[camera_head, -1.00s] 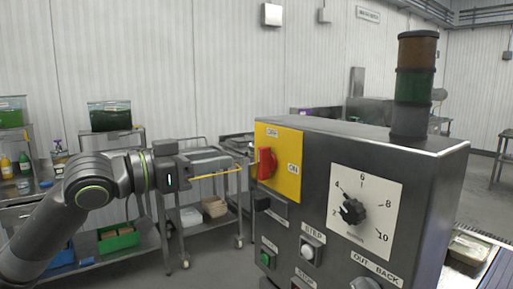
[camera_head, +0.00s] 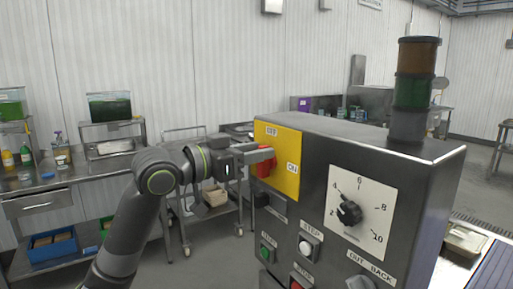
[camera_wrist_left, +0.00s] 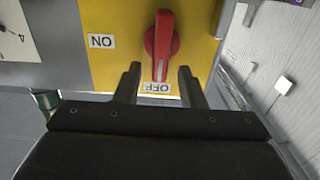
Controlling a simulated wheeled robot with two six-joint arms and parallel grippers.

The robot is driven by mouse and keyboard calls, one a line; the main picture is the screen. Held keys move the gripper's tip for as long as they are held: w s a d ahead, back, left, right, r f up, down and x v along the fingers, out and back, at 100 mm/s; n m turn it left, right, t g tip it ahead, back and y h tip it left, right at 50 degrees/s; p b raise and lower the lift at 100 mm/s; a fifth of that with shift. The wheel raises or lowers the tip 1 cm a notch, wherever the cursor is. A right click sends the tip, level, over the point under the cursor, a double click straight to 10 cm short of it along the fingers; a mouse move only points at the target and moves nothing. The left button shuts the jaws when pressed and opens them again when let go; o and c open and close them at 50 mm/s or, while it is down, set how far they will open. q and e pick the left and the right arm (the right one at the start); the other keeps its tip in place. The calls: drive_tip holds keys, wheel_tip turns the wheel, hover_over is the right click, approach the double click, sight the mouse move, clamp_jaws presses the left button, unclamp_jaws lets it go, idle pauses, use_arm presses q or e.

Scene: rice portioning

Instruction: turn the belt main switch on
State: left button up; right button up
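The belt main switch is a red rotary handle (camera_head: 265,163) on a yellow plate (camera_head: 289,178) on the left face of the grey control box (camera_head: 318,160). The plate carries an OFF label at the top and an ON label at the side. In the left wrist view the red handle (camera_wrist_left: 161,45) points at the OFF label. My left gripper (camera_wrist_left: 158,82) is open, with one finger on each side of the handle's end; I cannot tell whether they touch it. In the head view the left gripper (camera_head: 250,154) is right at the handle. My right gripper is not in view.
The box also carries a dial (camera_head: 348,212), a STEP button (camera_head: 305,248), a green button (camera_head: 264,254) and a signal tower (camera_head: 413,85). A steel cart (camera_head: 207,200) stands behind my left arm. A side table with bins (camera_head: 52,245) is at the left.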

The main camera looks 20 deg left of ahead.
use_arm(q)
drive_tip(key=shift+w+d, duration=0.25)
clamp_jaws()
